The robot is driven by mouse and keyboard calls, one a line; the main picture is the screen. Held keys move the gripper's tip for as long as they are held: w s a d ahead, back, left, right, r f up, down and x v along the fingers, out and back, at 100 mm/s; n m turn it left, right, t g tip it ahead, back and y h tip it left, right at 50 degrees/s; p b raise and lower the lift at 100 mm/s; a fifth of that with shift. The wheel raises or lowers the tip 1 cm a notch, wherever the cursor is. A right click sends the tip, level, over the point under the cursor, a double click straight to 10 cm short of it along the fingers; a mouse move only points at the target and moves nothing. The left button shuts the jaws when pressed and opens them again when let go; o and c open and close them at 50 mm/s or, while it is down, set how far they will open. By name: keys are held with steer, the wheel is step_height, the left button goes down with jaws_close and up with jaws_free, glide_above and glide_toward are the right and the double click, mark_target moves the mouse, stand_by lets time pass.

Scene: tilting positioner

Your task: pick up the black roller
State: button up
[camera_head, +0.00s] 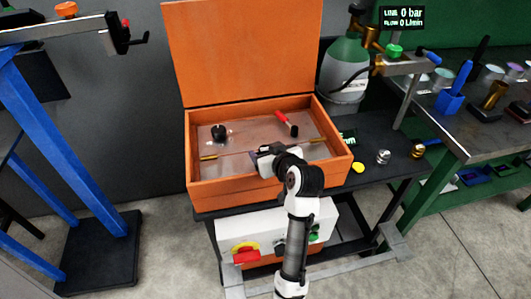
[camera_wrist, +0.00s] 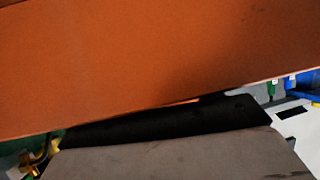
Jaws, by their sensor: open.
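In the head view, an open orange box (camera_head: 235,186) stands on a dark bench. A small upright black piece (camera_head: 218,132), which looks like the black roller, sits at the left on the box's grey inner floor (camera_head: 240,135). A red-handled tool (camera_head: 282,118) with a dark end lies at the right inside the box. My gripper (camera_head: 259,158) is over the front middle of the box, to the right of and nearer than the black piece. It is open, and no held thing shows. Its fingertips are small and partly hidden by my wrist. The wrist view shows no black roller.
The raised orange lid (camera_head: 245,50) stands at the back of the box. A green-and-white gas cylinder (camera_head: 345,70) is behind right. Small metal parts (camera_head: 383,157) and a yellow cap (camera_head: 358,167) lie on the bench to the right. An orange panel (camera_wrist: 150,60) fills much of the wrist view.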

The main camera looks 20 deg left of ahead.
steer(key=shift+c, duration=0.4)
steer(key=c, duration=1.2)
jaws_close()
steer(key=shift+r, duration=0.15)
